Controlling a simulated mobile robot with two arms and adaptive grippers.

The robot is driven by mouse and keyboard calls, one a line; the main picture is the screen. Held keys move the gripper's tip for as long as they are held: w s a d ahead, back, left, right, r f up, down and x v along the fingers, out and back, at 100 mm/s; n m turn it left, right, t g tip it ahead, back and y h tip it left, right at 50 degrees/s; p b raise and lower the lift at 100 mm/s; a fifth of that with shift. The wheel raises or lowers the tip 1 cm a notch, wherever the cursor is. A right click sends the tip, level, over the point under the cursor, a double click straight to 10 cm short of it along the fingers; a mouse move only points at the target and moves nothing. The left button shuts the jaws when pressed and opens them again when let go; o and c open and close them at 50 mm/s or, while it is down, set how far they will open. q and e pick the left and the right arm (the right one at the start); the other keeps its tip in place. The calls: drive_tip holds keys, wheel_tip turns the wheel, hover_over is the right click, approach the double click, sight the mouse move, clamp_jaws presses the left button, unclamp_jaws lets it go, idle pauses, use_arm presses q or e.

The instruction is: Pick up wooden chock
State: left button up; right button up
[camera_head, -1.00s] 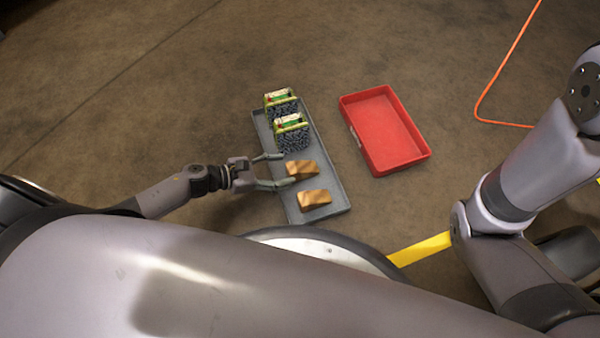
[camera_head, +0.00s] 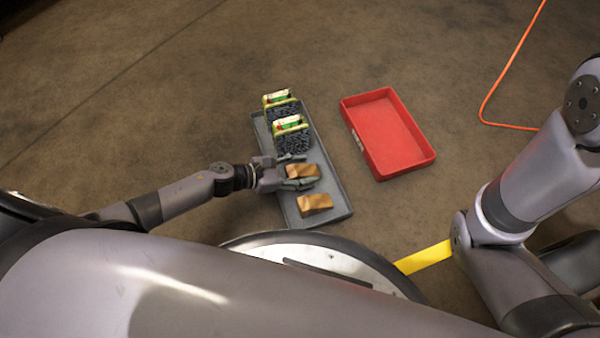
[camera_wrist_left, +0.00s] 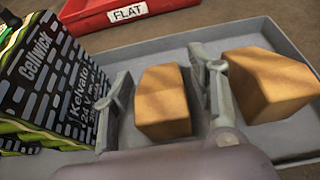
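Two wooden chocks lie in a grey tray (camera_head: 335,196). The upper chock (camera_head: 301,171) is between the fingers of my left gripper (camera_head: 297,172). In the left wrist view, that chock (camera_wrist_left: 163,102) sits between the two open fingers (camera_wrist_left: 165,95), with a gap visible on each side. The lower chock (camera_head: 315,203) lies near the tray's near end. It shows in the left wrist view (camera_wrist_left: 270,85) just outside the right finger. My right gripper is out of view; only part of my right arm shows.
Two dark patterned packs with green tops, the nearer one (camera_head: 293,140) and the farther one (camera_head: 279,107), stand at the tray's far end. The nearer pack fills the left of the wrist view. A red bin (camera_head: 390,135), empty, is to the right. An orange cable (camera_head: 507,72) lies beyond.

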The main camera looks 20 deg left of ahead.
use_arm(q)
drive_tip(key=c, duration=1.1)
